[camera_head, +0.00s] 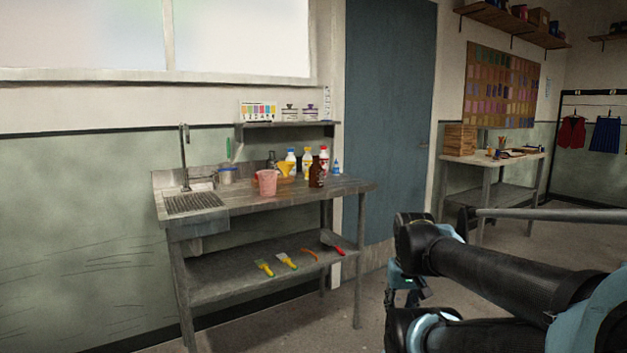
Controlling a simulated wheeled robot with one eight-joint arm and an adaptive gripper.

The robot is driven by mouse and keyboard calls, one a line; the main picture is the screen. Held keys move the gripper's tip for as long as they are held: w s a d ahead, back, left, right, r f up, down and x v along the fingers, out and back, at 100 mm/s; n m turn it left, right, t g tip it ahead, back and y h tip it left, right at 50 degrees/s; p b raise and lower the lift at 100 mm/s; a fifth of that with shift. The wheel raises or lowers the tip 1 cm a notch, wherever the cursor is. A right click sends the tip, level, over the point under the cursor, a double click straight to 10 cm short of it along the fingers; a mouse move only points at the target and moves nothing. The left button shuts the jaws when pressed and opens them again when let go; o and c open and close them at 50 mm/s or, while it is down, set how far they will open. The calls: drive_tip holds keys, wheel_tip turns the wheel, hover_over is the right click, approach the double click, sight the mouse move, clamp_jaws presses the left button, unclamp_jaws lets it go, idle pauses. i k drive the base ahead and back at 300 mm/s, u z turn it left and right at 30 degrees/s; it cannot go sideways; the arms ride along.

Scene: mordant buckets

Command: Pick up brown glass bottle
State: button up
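The brown glass bottle (317,172) stands upright near the front edge of the grey work table (345,187), right of the middle. It is dark brown with a pale label, and nothing hides its front. My arm is folded at the lower right, well apart from the table and the bottle. What seems to be my gripper (403,290) hangs below the arm's near joint, partly hidden by my arm. Its fingers are too small and dark to tell open from shut.
A pink cup (267,182) stands left of the bottle. A yellow funnel (286,169), white bottles and a small blue bottle (336,167) are close behind. A sink (194,203) is at left. Brushes lie on the lower shelf (235,280). Floor is clear in front.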

sight(315, 170)
drive_tip(key=u, duration=0.05)
drive_tip(key=i, duration=1)
drive_tip(key=z, duration=0.05)
